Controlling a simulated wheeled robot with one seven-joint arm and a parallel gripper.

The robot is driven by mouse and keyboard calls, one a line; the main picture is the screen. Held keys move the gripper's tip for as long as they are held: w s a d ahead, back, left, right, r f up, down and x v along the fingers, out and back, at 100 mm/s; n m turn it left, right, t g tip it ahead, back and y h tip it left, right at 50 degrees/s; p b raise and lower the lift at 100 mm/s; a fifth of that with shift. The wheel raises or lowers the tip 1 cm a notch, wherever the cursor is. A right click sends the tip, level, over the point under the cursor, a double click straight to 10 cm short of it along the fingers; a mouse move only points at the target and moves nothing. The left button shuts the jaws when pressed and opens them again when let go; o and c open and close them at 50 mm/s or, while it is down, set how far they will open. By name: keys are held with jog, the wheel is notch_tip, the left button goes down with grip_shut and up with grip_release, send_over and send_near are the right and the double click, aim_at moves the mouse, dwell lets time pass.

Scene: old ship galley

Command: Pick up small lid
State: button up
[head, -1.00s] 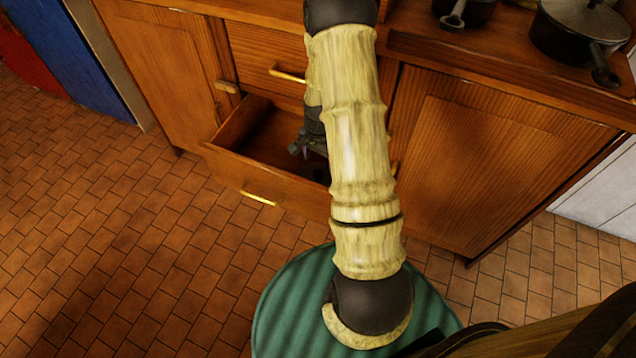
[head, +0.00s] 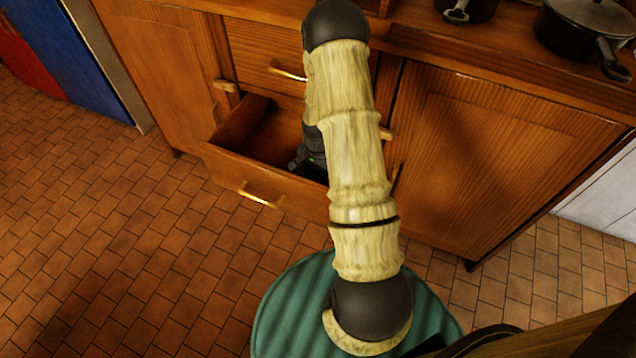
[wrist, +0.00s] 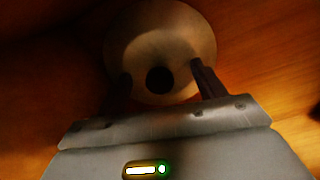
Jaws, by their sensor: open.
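The small lid (wrist: 178,35) is a pale round disc with a dark round knob (wrist: 159,80) in the wrist view. It lies in the open drawer (head: 230,180) of the wooden cabinet. My gripper (wrist: 163,78) is open, with one finger on each side of the knob. I cannot tell whether the fingers touch the lid. In the head view my gripper (head: 308,160) is down inside the drawer and partly hidden by my arm and the drawer front. The lid is hidden in the head view.
Wooden drawer walls are close around my gripper. A closed drawer with a brass handle (head: 287,73) is above the open one. Dark pots (head: 580,35) stand on the counter at the upper right. The tiled floor (head: 120,250) at left is clear.

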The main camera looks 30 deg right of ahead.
aim_at(318, 173)
dwell(0.4)
grip_shut()
notch_tip(318, 173, up, 18)
jog(key=p, duration=0.5)
jog(key=shift+r, duration=0.15)
dwell(0.5)
